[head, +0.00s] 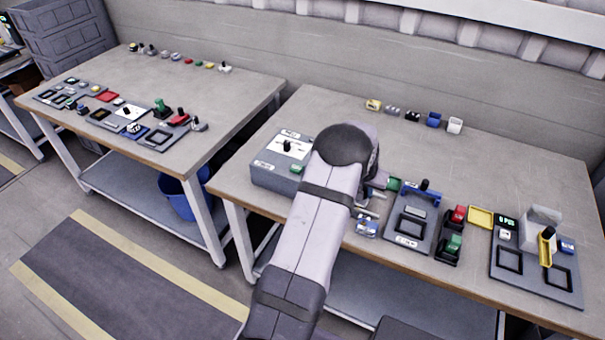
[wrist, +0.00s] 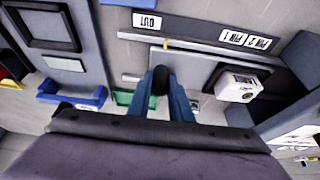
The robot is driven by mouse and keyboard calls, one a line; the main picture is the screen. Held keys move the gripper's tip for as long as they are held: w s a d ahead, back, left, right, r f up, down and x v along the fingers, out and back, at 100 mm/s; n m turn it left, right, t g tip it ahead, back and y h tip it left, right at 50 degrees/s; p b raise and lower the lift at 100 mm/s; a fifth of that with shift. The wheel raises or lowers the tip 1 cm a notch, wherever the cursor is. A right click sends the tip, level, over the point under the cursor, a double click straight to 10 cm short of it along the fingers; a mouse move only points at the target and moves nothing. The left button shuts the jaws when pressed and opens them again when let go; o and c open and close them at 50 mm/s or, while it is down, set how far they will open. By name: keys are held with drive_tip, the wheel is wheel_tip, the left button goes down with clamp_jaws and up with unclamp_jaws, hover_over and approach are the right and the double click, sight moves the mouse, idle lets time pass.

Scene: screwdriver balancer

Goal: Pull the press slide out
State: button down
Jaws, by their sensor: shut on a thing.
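My gripper (wrist: 162,88) shows in the wrist view with its two blue fingers shut on an upright black knob (wrist: 160,76). The knob stands at a grey plate, which looks like the press slide (wrist: 188,62). A yellow mark (wrist: 166,43) lies at a thin strip just beyond the knob, and an OUT label (wrist: 147,21) is farther up. PIN 1 and PIN 2 labels (wrist: 244,40) are to the right, near a dark block with a white-labelled top (wrist: 238,86). In the head view my arm covers the press and the fingertips.
A green part (wrist: 122,98) and a blue bracket (wrist: 72,96) are left of the fingers. A grey fixture (head: 410,220), red and green switches (head: 455,230) and a yellow tray (head: 480,216) stand right of my arm. A grey box (head: 270,172) is left.

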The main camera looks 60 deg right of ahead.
drive_tip(key=shift+s+a+f, duration=0.2)
drive_tip(key=shift+s+f, duration=0.05)
drive_tip(key=shift+s, duration=0.55)
drive_tip(key=shift+s+a+f, duration=0.15)
drive_tip(key=shift+s+f, duration=0.05)
drive_tip(key=shift+s, duration=0.55)
drive_tip(key=c, duration=1.5)
unclamp_jaws()
drive_tip(key=shift+s, duration=0.1)
drive_tip(key=shift+r, duration=0.15)
drive_tip(key=shift+d+r+p, duration=0.15)
drive_tip(key=shift+r+p, duration=0.4)
drive_tip(key=shift+p, duration=0.05)
drive_tip(key=shift+d+r+p, duration=0.2)
drive_tip(key=shift+r+p, duration=1.5)
drive_tip(key=shift+r, duration=1.4)
drive_tip(key=p, duration=0.3)
drive_tip(key=shift+w+r, duration=0.2)
